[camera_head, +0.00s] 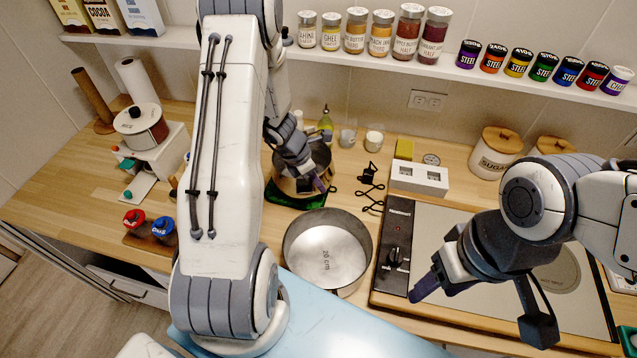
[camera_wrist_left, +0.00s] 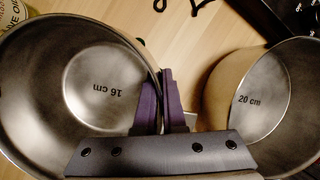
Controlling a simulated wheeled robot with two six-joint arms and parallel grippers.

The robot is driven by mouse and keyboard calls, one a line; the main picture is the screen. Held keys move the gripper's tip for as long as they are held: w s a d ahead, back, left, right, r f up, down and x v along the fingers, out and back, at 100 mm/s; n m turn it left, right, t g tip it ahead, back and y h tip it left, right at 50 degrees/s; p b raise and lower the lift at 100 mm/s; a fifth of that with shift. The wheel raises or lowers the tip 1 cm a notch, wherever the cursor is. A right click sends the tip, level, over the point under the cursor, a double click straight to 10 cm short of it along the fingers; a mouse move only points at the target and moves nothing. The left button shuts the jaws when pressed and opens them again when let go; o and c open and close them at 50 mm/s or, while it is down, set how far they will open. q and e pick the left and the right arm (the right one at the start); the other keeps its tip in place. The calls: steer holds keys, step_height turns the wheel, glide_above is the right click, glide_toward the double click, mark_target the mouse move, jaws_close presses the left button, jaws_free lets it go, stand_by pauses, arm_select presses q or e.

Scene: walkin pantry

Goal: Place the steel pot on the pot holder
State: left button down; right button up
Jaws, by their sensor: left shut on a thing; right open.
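The smaller steel pot, marked 16 cm in the left wrist view (camera_wrist_left: 95,85), is at the back centre of the counter (camera_head: 318,158). My left gripper (camera_head: 322,186) is shut on its rim; the purple fingers pinch its wall in the left wrist view (camera_wrist_left: 170,100). A green pot holder (camera_head: 285,198) lies under or just below this pot, mostly hidden by it. I cannot tell whether the pot touches it. A larger steel pot, marked 20 cm (camera_head: 328,255), stands in front. My right gripper (camera_head: 420,288) is open and empty over the hob's left front.
The hob (camera_head: 440,225) fills the counter's right side. Black wire trivets (camera_head: 371,185) lie beside the held pot. A white block with square openings (camera_head: 420,178) stands behind the hob. Red and blue jars (camera_head: 163,230) sit at the left. Shelves with jars run above.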

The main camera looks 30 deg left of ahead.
arm_select(q)
steer(key=c, duration=1)
jaws_free()
steer(key=shift+f, duration=0.1)
